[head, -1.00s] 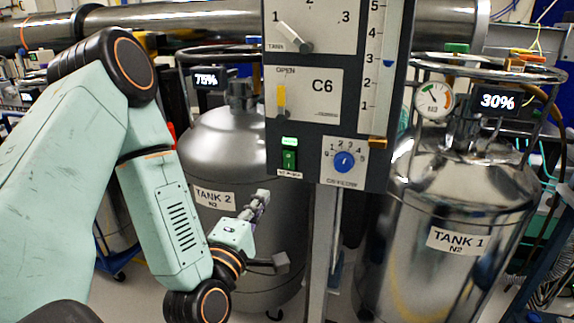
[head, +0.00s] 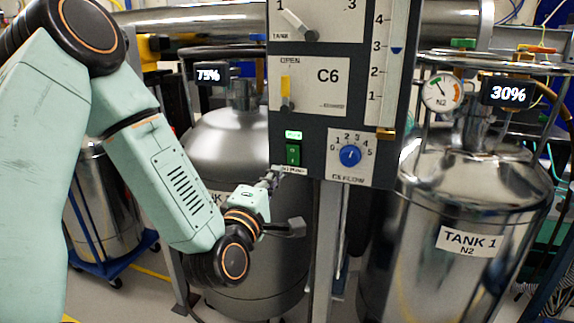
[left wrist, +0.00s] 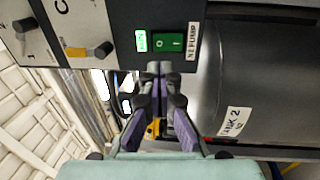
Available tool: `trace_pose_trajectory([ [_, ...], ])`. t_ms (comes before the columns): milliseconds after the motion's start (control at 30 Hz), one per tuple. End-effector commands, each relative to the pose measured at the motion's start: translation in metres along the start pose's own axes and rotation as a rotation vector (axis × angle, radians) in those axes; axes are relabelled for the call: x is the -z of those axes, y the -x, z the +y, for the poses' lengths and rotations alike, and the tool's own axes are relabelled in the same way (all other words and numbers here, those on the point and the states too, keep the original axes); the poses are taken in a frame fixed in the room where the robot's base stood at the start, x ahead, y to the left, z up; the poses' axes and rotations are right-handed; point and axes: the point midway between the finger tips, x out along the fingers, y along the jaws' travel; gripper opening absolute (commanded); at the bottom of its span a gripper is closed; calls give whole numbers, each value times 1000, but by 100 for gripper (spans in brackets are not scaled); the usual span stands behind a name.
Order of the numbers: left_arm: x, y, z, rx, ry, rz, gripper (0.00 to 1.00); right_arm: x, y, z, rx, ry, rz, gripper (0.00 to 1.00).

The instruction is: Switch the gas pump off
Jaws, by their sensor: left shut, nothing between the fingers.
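The green rocker switch (head: 293,154) sits low on the left of the grey control panel (head: 330,120), above a label. In the left wrist view the switch (left wrist: 168,43) shows 0 and I marks, and its label reads N2 PUMP. A small green indicator (head: 293,135) beside it is lit. My left gripper (head: 272,178) is shut and empty just below and left of the switch. In the left wrist view its fingertips (left wrist: 157,68) are close to the panel edge by the switch; I cannot tell whether they touch. My right gripper is not in view.
A blue flow dial (head: 350,155) sits right of the switch. A yellow-marked lever (head: 287,92) and a tank selector (head: 300,25) are above. Tank 2 (head: 225,140) stands behind my left arm; Tank 1 (head: 465,215) stands to the right, with a gauge (head: 440,94).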

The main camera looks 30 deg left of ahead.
Motion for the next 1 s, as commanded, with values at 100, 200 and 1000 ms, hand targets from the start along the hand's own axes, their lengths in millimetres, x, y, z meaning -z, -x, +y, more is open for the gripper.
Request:
trace_pose_trajectory([
  [100,0,-24,0,-4,-3,-1,0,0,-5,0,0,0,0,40],
  [200,0,-42,0,-4,-2,0,0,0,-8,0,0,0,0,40],
  [1000,0,-85,2,-1,0,0,0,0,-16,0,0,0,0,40],
])
